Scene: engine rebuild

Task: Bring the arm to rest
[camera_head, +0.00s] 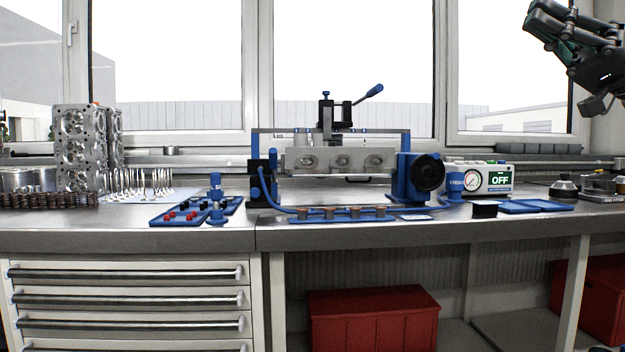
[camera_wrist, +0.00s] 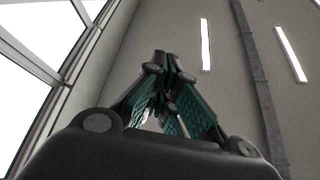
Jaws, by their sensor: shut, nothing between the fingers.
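My gripper (camera_head: 540,22) is at the top right of the head view, high above the right end of the workbench (camera_head: 215,240) and clear of everything on it. In the wrist view its fingers (camera_wrist: 165,62) come together at the tips, with green pads on their inner sides. It is shut and nothing shows between the fingertips. The wrist view looks up toward the ceiling and the window frame. Most of my arm is outside the head view.
A blue fixture with a cylinder head (camera_head: 340,160) stands mid-bench, its lever (camera_head: 368,92) raised. Upright engine castings (camera_head: 78,150) stand left. A gauge unit reading OFF (camera_head: 498,180) and an empty-looking blue tray (camera_head: 538,206) are right. A red box (camera_head: 372,318) is below.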

